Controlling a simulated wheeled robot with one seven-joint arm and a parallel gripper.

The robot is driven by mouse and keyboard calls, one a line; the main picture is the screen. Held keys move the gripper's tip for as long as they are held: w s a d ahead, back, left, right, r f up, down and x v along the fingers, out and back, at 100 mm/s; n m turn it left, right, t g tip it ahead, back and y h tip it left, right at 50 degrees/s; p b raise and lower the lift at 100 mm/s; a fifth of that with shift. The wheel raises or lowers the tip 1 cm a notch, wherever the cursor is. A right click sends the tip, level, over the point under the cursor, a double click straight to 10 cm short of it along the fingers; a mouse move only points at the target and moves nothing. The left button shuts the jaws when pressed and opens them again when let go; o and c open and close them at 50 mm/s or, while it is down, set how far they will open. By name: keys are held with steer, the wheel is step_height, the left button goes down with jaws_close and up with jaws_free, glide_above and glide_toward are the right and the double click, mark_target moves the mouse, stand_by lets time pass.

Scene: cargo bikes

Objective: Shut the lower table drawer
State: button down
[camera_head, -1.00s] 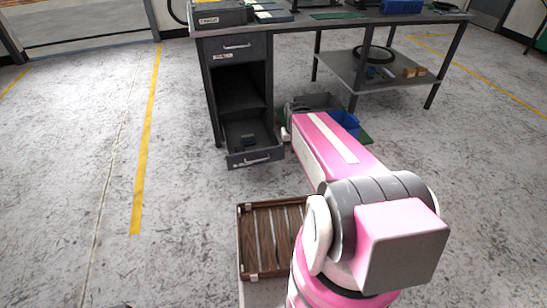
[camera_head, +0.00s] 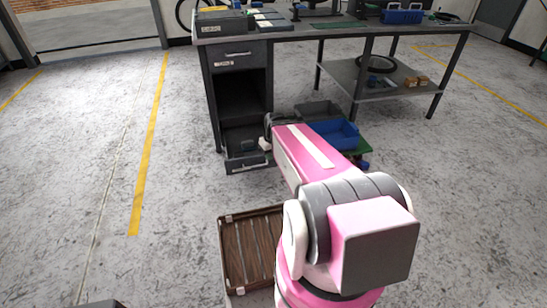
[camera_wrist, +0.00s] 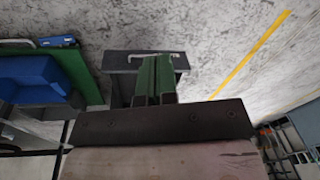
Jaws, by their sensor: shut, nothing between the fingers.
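The lower drawer (camera_head: 248,165) of the grey table cabinet stands pulled out near the floor, with a light bar handle on its front. In the wrist view its dark front panel (camera_wrist: 120,62) and handle lie just beyond my fingers. My gripper (camera_wrist: 157,78) has green fingers that are together and empty. They overlap the drawer front in that view; I cannot tell whether they touch it. In the head view my pink arm reaches to the right side of the drawer and hides the fingers.
The upper drawer (camera_head: 236,56) is closed, above an open dark compartment. A blue bin (camera_head: 335,134) and a grey bin stand right of the drawer, close to my arm. A brown slatted crate (camera_head: 236,262) stands in front. The floor to the left is clear.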

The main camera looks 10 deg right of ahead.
steer(key=w+d+f+n+t+y, duration=0.3)
steer(key=w+d+f+n+t, duration=0.2)
steer(key=w+d+f+n, duration=1.05)
steer(key=w+a+f+m, duration=0.2)
steer(key=w+a+f, duration=0.3)
steer(key=w+f, duration=0.4)
steer(key=shift+w, duration=0.6)
steer(key=shift+f, duration=0.1)
steer(key=w, duration=3.9)
steer(key=shift+w, duration=0.25)
steer(key=shift+w+m, duration=0.15)
steer(key=shift+m, duration=0.1)
